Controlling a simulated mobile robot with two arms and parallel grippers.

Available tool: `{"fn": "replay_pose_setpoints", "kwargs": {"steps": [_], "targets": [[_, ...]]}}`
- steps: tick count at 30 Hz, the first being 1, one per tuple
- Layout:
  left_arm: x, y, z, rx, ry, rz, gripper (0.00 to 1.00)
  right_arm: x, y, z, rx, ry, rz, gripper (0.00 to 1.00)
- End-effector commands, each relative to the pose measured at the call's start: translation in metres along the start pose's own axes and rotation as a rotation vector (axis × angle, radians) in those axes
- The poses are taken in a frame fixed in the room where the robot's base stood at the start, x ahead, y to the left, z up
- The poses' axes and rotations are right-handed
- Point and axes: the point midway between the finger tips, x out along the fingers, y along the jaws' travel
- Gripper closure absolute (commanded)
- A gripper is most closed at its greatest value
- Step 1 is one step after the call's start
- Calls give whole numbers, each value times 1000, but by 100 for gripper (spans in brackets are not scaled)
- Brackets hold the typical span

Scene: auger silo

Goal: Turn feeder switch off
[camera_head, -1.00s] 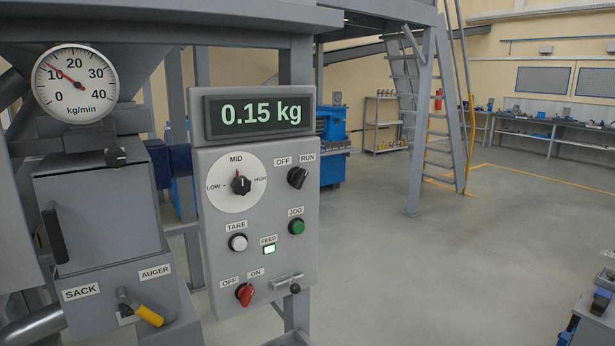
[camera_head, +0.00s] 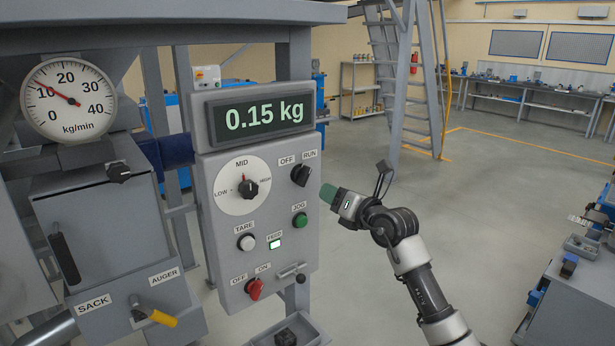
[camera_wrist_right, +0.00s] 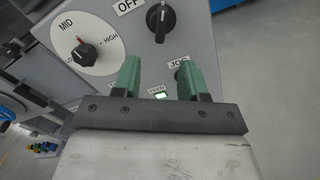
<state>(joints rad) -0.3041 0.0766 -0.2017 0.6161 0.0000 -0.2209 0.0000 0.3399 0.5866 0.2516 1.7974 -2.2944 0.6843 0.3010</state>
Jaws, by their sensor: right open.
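The grey control panel (camera_head: 222,270) stands at the left of the head view. Its black OFF/RUN switch (camera_head: 301,175) leans toward RUN; it also shows in the wrist view (camera_wrist_right: 160,20). The red OFF/ON switch (camera_head: 254,288) sits low on the panel and seems to lean toward ON; I cannot make it out in the wrist view. The green FEED lamp (camera_head: 274,245) is lit. My right gripper (camera_head: 328,193), with green fingers, is just right of the panel, apart from both switches. It is open and empty in the wrist view (camera_wrist_right: 158,68). My left gripper is not in view.
The display (camera_head: 262,115) reads 0.15 kg. The MID dial (camera_head: 246,188), TARE button (camera_head: 246,242), JOG button (camera_head: 300,220) and a small latch (camera_head: 290,270) are close by. A tray (camera_head: 320,330) juts out below.

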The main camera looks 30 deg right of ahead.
Motion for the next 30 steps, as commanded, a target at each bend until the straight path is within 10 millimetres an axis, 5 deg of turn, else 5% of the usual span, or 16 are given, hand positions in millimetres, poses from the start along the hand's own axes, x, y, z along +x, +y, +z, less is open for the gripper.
{"fn": "replay_pose_setpoints", "kwargs": {"steps": [15, 30], "targets": [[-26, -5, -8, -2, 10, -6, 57, 86, 0, 0, 6, 1, 1, 57], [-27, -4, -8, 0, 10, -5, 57, 102, 0, -2, 3, 2, 1, 57]]}}
